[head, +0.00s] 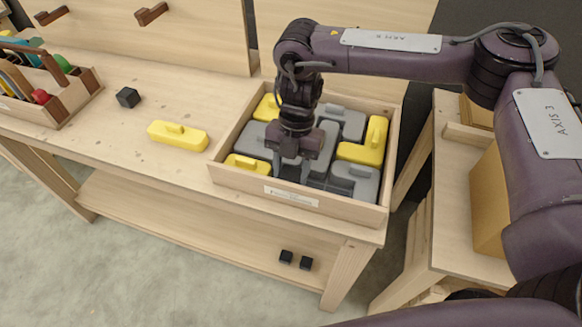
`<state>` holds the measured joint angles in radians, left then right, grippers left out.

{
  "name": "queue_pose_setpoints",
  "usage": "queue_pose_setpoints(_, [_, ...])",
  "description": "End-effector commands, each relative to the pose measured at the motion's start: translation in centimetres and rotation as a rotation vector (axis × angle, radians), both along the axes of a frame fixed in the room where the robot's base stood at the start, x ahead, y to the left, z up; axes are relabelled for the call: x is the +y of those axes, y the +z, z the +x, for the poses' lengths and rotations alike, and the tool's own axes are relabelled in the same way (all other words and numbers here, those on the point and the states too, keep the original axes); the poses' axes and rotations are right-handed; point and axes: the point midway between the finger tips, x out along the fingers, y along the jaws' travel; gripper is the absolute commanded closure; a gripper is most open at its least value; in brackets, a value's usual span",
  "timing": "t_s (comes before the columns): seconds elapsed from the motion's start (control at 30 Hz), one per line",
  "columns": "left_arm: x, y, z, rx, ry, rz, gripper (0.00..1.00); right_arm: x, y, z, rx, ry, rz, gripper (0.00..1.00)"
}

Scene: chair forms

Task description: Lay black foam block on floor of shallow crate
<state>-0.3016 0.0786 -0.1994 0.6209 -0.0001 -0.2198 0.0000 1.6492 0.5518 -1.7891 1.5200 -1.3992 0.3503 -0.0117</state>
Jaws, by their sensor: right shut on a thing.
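The shallow crate (228,176) is a wooden tray with low walls and a white label, at the right end of the workbench. Grey and yellow blocks with raised grips fill much of it. My right gripper (290,170) points down inside the crate, between these blocks. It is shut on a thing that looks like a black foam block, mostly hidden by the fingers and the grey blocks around. I cannot tell whether it touches the crate floor. Another black block (128,97) sits on the bench at the left. My left gripper is not in view.
A yellow block (178,135) lies on the bench left of the crate. Two black cubes (286,257) (306,263) sit on the lower shelf. A wooden tote (50,95) stands far left. A side table (450,200) with a cardboard box (489,205) is at right.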

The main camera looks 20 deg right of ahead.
Motion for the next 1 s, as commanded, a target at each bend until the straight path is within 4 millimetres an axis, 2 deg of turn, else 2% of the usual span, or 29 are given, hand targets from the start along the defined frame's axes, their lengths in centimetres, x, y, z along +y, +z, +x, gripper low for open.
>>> queue_pose_setpoints(0.1, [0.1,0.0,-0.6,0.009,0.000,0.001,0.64,0.0,-0.2,0.1,-0.003,0.000,0.001,0.80])
queue_pose_setpoints(0.33, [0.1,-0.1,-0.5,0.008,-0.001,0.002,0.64,0.0,-0.5,0.0,-0.001,0.000,0.000,0.80])
queue_pose_setpoints(0.37, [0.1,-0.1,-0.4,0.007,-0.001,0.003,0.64,0.0,-0.4,0.1,-0.003,-0.001,0.000,0.53])
queue_pose_setpoints(0.5, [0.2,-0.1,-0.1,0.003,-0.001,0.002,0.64,0.0,-0.4,0.0,-0.001,0.000,0.000,0.35])
queue_pose_setpoints(0.87, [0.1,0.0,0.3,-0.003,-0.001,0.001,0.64,0.0,0.0,0.1,-0.003,-0.001,0.001,0.34])
queue_pose_setpoints(1.0, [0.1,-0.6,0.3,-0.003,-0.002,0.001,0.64,-0.3,1.7,0.6,-0.006,-0.002,0.002,0.34])
